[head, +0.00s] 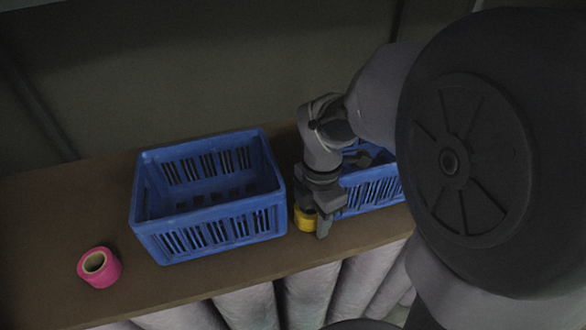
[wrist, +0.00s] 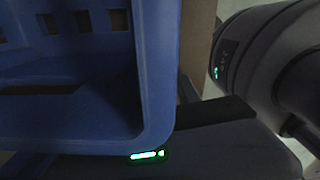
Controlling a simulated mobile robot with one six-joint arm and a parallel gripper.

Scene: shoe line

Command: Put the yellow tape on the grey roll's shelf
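The yellow tape (head: 305,219) is on the brown shelf board, in the gap between two blue crates in the head view. My gripper (head: 314,222) points down at it, with a dark finger just right of the tape and partly in front of it. The other finger is hidden, so I cannot tell whether the gripper is shut on the tape or open around it. The tape does not show clearly in the wrist view. I cannot make out a small grey roll in either view.
A blue crate (head: 207,222) stands close left of my gripper; a blue crate wall (wrist: 152,70) fills much of the wrist view. Another blue crate (head: 372,193) is at right, partly hidden. Large pale rolls (head: 248,305) are below.

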